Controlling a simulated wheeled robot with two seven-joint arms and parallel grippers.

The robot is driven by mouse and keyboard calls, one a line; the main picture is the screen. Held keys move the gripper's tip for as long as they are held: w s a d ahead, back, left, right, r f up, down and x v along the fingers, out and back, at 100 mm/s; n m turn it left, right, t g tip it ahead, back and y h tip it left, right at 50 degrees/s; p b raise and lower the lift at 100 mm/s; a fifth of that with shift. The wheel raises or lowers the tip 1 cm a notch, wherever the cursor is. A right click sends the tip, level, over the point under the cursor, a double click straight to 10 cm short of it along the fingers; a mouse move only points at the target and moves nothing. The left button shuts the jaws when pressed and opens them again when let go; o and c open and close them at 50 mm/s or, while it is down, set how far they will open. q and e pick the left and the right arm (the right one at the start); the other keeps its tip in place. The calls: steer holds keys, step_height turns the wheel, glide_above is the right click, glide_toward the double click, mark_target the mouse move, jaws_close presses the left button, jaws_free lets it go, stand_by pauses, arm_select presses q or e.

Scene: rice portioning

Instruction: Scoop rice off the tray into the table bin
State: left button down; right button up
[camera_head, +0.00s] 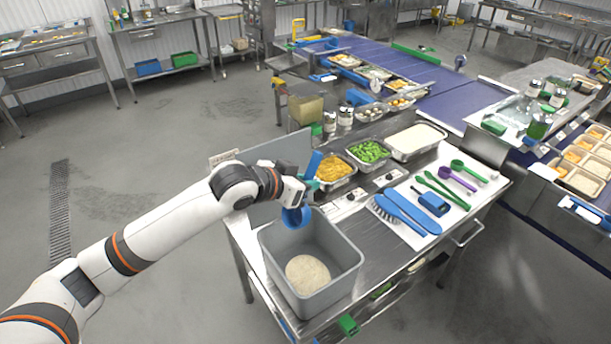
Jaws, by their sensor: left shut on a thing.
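My left gripper (303,188) is shut on a blue scoop (296,216). The scoop's handle points up and its bowl hangs over the back part of the grey table bin (346,272). Whether the scoop holds any rice cannot be told. A pale heap of rice (307,273) lies on the bottom of the bin. A steel tray (418,153) filled with white rice (414,138) stands at the back of the table, right of my gripper. My right gripper is not in view.
Pans of yellow food (333,168) and green food (368,151) stand between the bin and the rice tray. Blue brushes (398,212), a purple scoop (459,178) and green utensils (441,188) lie on a white board to the right. A blue conveyor (385,62) runs behind.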

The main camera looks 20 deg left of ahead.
arm_select(q)
steer(key=g+y, duration=0.1)
steer(key=g, duration=0.1)
steer(key=r+g+y, duration=0.1)
steer(key=g, duration=0.2)
steer(key=shift+w+d+r+y, duration=0.1)
steer(key=shift+w+r+y, duration=0.05)
steer(key=shift+y, duration=0.25)
steer(key=g+y, duration=0.1)
steer(key=g, duration=0.2)
steer(key=shift+r, duration=0.1)
steer(key=shift+y, duration=0.3)
